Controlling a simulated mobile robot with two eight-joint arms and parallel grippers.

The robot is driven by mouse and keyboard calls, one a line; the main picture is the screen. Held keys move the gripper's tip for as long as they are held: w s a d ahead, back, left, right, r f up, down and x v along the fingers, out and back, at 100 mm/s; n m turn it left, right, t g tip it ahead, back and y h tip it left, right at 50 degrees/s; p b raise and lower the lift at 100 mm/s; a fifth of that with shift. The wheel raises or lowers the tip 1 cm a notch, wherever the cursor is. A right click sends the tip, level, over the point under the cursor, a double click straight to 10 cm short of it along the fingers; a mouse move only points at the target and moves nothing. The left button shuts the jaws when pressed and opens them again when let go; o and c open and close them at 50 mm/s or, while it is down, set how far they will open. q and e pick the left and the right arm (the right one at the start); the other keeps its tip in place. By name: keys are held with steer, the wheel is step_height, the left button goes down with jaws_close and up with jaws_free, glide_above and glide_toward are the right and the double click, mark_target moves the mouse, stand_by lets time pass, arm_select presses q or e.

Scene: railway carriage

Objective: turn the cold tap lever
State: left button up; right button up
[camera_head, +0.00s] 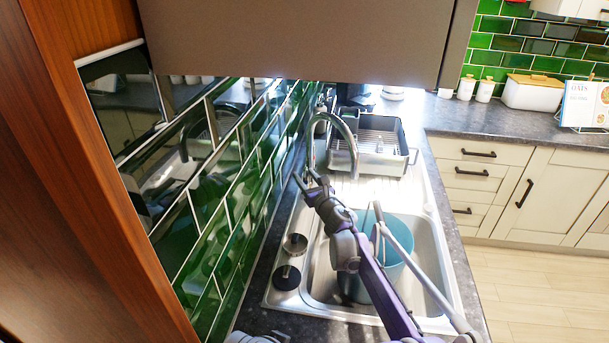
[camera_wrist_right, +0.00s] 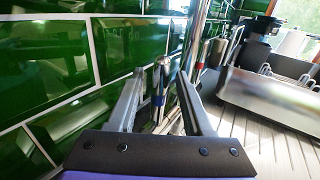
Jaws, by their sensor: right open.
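The cold tap lever (camera_wrist_right: 162,76), a metal post with a blue ring, stands upright against the green tiles in the right wrist view. My right gripper (camera_wrist_right: 160,72) is open, with one finger to each side of the lever in that picture. I cannot tell whether either finger touches it. In the head view my right gripper (camera_head: 309,181) is at the base of the curved chrome tap (camera_head: 345,129), and it hides the lever there. A second lever with a red ring (camera_wrist_right: 203,56) stands beyond the tap's column. My left gripper is not clearly visible.
A teal bucket (camera_head: 391,243) stands in the steel sink (camera_head: 436,259). A dish rack (camera_head: 383,139) is behind the tap. Green wall tiles (camera_head: 227,208) run close along the left, and a cabinet (camera_head: 300,38) hangs above.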

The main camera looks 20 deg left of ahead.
steer(key=shift+s+d+r, duration=0.1)
steer(key=shift+s+d, duration=0.05)
jaws_close()
stand_by(1.3)
